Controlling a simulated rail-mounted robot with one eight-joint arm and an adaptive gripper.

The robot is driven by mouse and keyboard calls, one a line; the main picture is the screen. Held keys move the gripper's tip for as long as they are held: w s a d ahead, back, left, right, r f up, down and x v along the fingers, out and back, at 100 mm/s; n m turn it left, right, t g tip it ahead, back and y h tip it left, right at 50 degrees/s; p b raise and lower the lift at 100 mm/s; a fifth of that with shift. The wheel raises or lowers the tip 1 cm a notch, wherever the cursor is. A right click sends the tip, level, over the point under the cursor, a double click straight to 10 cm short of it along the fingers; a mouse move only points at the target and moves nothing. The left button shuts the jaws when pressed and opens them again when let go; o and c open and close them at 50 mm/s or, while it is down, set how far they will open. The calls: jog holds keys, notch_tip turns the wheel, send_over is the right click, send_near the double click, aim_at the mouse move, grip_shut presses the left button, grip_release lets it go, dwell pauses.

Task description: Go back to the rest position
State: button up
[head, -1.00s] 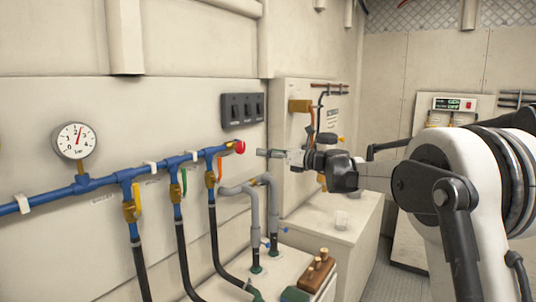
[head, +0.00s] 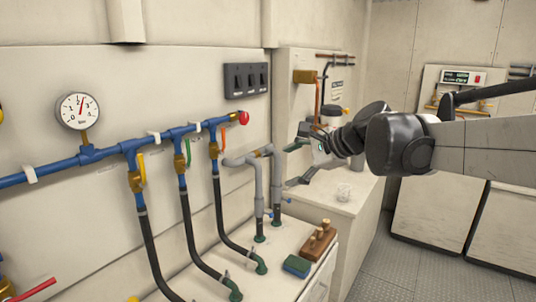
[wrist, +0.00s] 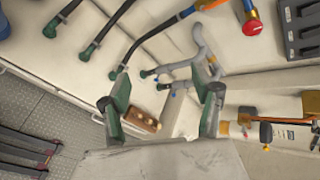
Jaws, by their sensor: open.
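My gripper (head: 294,164) is open and empty in the head view, held out to the left in front of the back cabinet, right of the grey bent pipes (head: 258,185). Its two green-tipped fingers stand wide apart. In the wrist view, my gripper (wrist: 166,94) shows both fingers spread, with nothing between them. The wooden block with knobs (wrist: 142,121) shows behind that gap, beyond the fingers. My dark, jointed arm reaches in from the right side of the head view.
A blue manifold pipe (head: 105,152) with a gauge (head: 78,111), valves and a red end cap (head: 244,118) runs along the left wall. Black hoses drop to a white bench. Grey floor (head: 400,262) is open at right.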

jog(key=s+d+f+n+h, duration=0.2)
jog(key=s+d+f+n, duration=0.2)
jog(key=s, duration=0.5)
jog(key=s+d+f+n+h, duration=0.3)
jog(key=s+d+f+n, duration=0.2)
jog(key=s, duration=0.5)
jog(key=s+d+f+n+h, duration=0.3)
jog(key=s+d+f+n, duration=0.1)
jog(key=s+f, duration=0.3)
jog(key=s+n, duration=0.1)
jog(key=s, duration=0.1)
jog(key=shift+s+d+f, duration=0.2)
jog(key=shift+s+d, duration=0.15)
jog(key=shift+d, duration=0.05)
